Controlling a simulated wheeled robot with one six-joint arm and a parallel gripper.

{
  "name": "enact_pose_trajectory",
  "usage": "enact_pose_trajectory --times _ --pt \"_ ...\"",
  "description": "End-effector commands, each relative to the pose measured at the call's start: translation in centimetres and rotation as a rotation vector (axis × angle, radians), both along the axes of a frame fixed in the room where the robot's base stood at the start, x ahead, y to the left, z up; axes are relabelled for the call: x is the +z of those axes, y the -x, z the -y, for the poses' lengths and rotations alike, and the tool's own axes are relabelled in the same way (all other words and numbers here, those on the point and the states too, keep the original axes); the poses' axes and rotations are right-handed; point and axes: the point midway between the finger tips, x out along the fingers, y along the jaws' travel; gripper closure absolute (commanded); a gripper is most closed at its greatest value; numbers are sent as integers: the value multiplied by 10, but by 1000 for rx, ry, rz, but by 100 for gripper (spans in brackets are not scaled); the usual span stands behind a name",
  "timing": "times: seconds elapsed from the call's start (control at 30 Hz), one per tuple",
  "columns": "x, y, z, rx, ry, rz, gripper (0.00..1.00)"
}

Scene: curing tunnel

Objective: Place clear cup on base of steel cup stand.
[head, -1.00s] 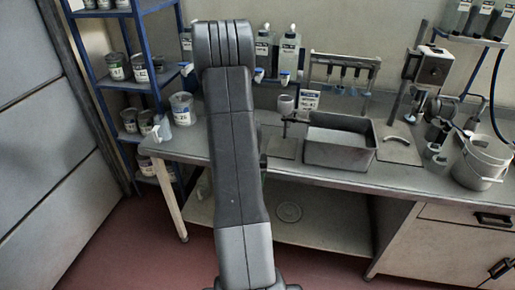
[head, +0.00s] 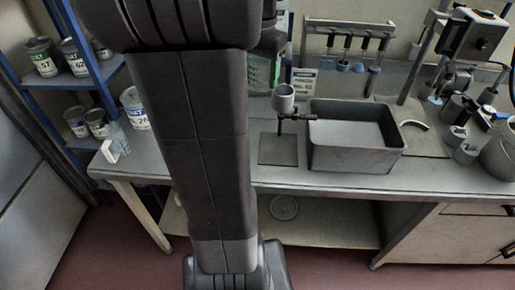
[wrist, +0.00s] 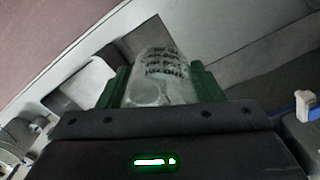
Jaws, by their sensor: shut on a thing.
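In the wrist view the clear cup (wrist: 158,66), with dark print on its side, sits between the green fingers of my gripper (wrist: 160,80). The gripper is shut on it. In the head view my arm hides the cup and most of the gripper. The steel cup stand (head: 284,97) is on the bench just right of my arm. It has a grey metal cup at the top and a flat dark base plate (head: 278,150) below. The visible part of the base is bare.
A deep grey tub (head: 355,163) stands close to the right of the stand. A rack with hanging tools (head: 350,28) is behind. A translucent vessel (head: 117,137) is at the bench's left end, near shelves of cans (head: 42,57). Pails and equipment fill the right side.

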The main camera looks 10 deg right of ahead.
Motion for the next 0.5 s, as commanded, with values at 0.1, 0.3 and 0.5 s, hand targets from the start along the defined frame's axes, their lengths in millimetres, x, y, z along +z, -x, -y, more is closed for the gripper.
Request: enact_pose_trajectory --times 0.1,0.3,0.5 --pt "-21 2 0 -3 -1 -6 65" --pt "-75 2 0 -2 -1 -7 65" --pt "-130 2 0 -1 -2 -8 65"
